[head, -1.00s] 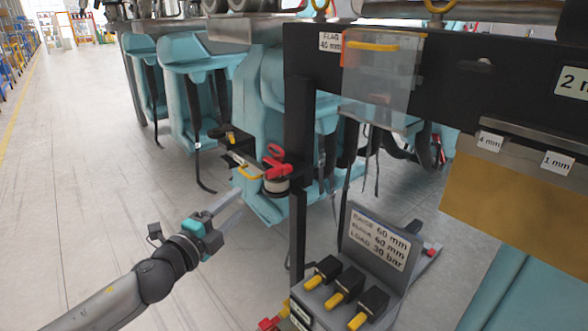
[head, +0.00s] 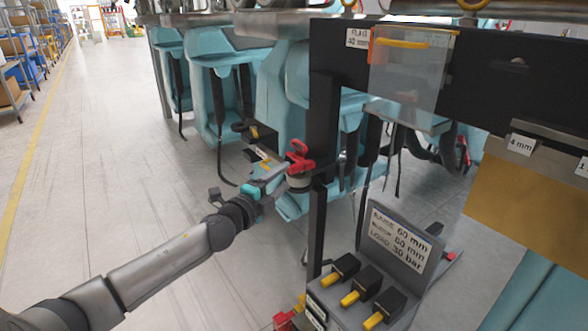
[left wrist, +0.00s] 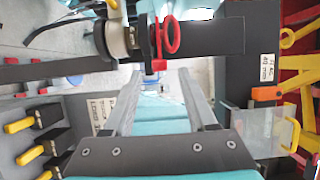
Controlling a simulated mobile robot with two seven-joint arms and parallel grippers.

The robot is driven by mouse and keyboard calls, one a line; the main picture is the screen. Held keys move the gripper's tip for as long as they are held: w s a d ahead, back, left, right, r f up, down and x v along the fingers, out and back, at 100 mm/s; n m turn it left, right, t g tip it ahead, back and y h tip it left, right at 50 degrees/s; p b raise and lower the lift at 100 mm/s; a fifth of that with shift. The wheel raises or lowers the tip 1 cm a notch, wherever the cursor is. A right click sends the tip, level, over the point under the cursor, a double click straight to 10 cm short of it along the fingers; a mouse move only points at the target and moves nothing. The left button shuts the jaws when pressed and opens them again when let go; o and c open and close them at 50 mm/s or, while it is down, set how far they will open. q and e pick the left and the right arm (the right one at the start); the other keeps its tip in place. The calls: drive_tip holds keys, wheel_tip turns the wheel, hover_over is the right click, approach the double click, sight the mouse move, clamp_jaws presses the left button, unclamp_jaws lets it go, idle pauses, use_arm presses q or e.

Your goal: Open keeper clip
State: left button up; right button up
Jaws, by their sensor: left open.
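A red clip with a ring (head: 299,157), which looks like the keeper clip, sits on a pale round holder (head: 299,182) on a dark bracket beside the black post. In the left wrist view, the red ring (left wrist: 170,36) shows at the top, beyond the fingers. My left gripper (head: 281,176) is open, just left of and slightly below the clip. In the left wrist view, the empty space between its fingertips (left wrist: 159,75) lies just below the clip's red stem; I cannot tell whether they touch. My right gripper is out of view.
A black post (head: 322,130) stands just right of the clip. A clear flag plate (head: 410,75) hangs from the beam. A grey console with yellow-tipped levers (head: 357,285) stands below right. Teal train seats (head: 215,95) are behind. The floor at left is clear.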

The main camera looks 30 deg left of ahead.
sight(290, 171)
use_arm(q)
drive_tip(key=shift+w, duration=2.9)
drive_tip(key=shift+c, duration=0.3)
clamp_jaws()
drive_tip(key=shift+r, duration=0.15)
